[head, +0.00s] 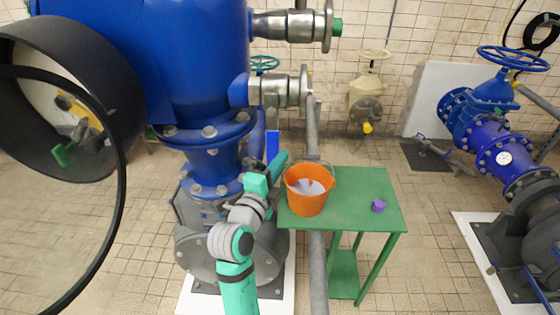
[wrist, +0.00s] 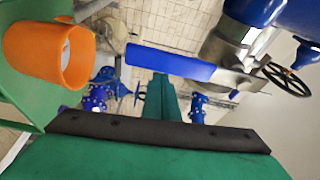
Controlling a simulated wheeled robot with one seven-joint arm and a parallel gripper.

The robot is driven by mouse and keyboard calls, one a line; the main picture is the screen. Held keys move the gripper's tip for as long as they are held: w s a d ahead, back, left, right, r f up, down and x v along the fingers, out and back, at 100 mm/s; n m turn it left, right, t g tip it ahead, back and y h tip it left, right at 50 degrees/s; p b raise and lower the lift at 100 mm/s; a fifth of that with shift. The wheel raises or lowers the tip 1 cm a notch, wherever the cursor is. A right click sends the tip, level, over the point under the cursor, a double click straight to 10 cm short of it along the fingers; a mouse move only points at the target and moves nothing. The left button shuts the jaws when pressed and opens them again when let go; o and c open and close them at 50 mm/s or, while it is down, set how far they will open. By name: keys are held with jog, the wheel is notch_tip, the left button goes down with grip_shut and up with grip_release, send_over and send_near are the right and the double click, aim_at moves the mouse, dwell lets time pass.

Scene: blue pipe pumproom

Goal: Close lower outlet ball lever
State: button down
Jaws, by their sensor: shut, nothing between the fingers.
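The blue lever (head: 273,145) hangs down below the lower outlet's steel ball valve (head: 278,91), on the side of the big blue vessel. In the wrist view the lever (wrist: 170,64) is a flat blue bar reaching left from the steel valve body (wrist: 232,45). My gripper (head: 279,160) is close to the lever's lower part. In the wrist view its shut, empty fingers (wrist: 162,85) end at the lever's edge, near the middle of its length. I cannot tell whether they touch it. In the head view my gripper hides the lever's lower end.
An orange bucket (head: 307,190) and a purple block (head: 378,206) stand on a green table (head: 355,180) right of my gripper. A grey vertical pipe (head: 313,130) runs close by. A similar upper outlet valve (head: 290,25) sits above.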

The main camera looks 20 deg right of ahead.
jog(key=s+a, duration=0.4)
jog(key=s, duration=0.5)
jog(key=s+a+f+n+t+y, duration=0.2)
jog(key=s+a+f+n+y, duration=0.35)
jog(key=f+n, duration=0.45)
jog(key=s+a+f+n+t+y, duration=0.1)
jog(key=s+a+f+n+y, duration=0.4)
jog(key=f+n, duration=0.5)
jog(key=s+a+f+n, duration=0.2)
jog(key=s, duration=0.6)
jog(key=s+a+f+n+y, duration=0.1)
jog(key=s+a+f+n, duration=0.1)
jog(key=s, duration=0.5)
jog(key=s+a+f+n+y, duration=0.1)
jog(key=s+a, duration=0.2)
jog(key=s, duration=0.5)
jog(key=shift+s+f+n+g, duration=0.3)
jog(key=shift+f+n+g, duration=0.1)
